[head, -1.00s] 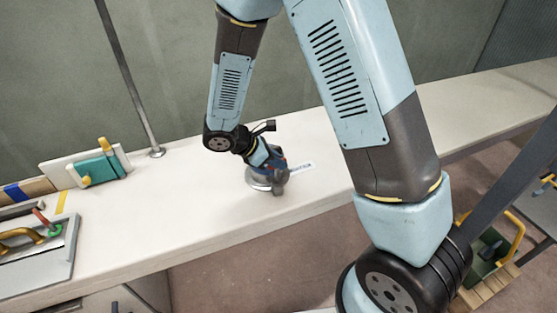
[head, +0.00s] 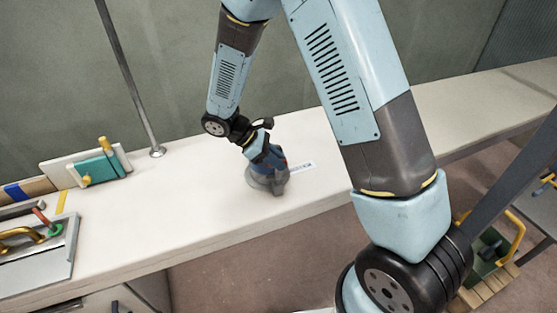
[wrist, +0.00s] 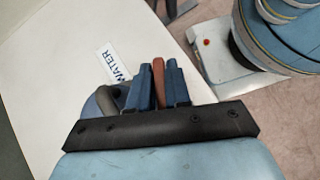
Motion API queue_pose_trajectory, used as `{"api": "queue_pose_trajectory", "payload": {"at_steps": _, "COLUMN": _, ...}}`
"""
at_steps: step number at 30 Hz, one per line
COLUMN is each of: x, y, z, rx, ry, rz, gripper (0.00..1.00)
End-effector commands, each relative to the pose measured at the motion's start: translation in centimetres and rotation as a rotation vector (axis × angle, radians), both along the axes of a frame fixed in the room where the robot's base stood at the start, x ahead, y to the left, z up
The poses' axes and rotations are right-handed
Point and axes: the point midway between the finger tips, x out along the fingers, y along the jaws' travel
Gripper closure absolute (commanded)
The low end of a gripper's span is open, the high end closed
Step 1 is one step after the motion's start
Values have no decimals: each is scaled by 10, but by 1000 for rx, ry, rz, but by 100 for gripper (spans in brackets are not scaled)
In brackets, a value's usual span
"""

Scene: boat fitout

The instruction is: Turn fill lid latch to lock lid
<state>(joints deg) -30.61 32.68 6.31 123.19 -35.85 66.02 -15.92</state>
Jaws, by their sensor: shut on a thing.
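The fill lid (head: 262,184), a small round grey fitting, sits on the white counter (head: 190,205) near its front edge. It is partly covered by my gripper (head: 277,174), which points down onto it. In the wrist view, my two blue fingers (wrist: 159,90) are closed around a red-brown latch lever (wrist: 159,78). A grey rounded part of the fitting (wrist: 107,100) shows left of the fingers. The latch's exact angle and whether it is locked cannot be told. A white label reading WATER (wrist: 112,62) lies beside the fitting.
A metal post (head: 130,80) stands on the counter behind and left of my gripper. A teal block (head: 98,170) and a metal panel with a brass handle (head: 40,262) are at the left. The counter to the right of the label is clear.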

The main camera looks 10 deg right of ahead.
Motion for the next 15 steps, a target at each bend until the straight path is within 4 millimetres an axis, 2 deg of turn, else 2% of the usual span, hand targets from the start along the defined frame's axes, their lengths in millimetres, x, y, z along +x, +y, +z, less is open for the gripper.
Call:
{"api": "queue_pose_trajectory", "payload": {"at_steps": 1, "x": 4, "y": 1, "z": 1, "rx": 5, "ry": -8, "rz": -47, "gripper": 100}}
{"api": "queue_pose_trajectory", "payload": {"at_steps": 15, "x": 5, "y": 1, "z": 1, "rx": 5, "ry": -10, "rz": -491, "gripper": 100}}
